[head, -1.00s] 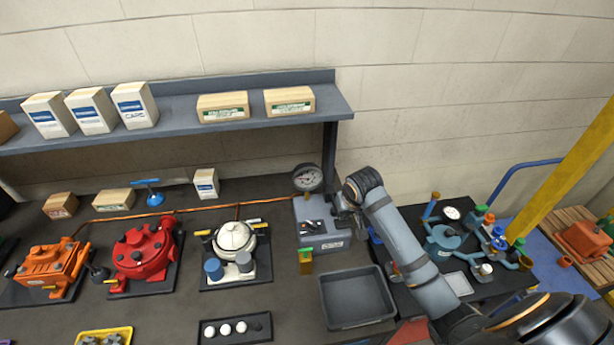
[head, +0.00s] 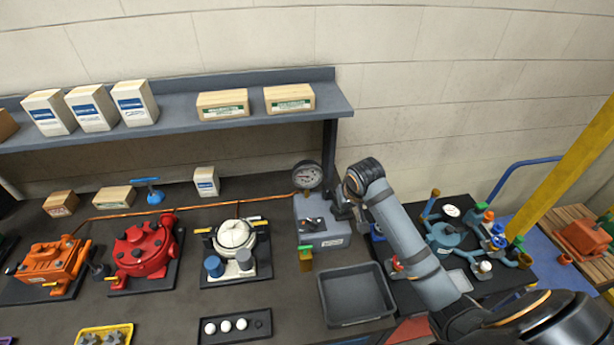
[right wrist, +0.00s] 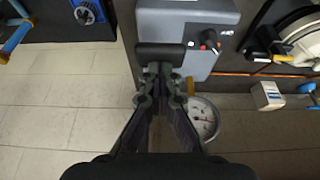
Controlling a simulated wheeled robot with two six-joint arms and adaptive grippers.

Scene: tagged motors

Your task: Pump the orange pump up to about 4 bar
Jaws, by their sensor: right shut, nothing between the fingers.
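The orange pump (head: 50,266) sits on a dark base plate at the left of the bench. A thin copper-coloured line (head: 140,213) runs behind the machines toward a grey box (head: 322,235) with a small control panel. A round white-faced gauge (head: 307,175) stands behind the box; its reading is too small to make out. My right gripper (head: 343,206) is shut and empty at the right side of the grey box. In the right wrist view the gripper (right wrist: 160,55) overlaps the box's edge, with the gauge (right wrist: 203,119) beside it; contact cannot be told. My left gripper is not in view.
A red machine (head: 142,248) and a white machine (head: 235,235) stand between the orange pump and the box. An empty grey tray (head: 357,318) lies in front of the box. A shelf (head: 180,127) with cartons runs above. A second dark table stands at right.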

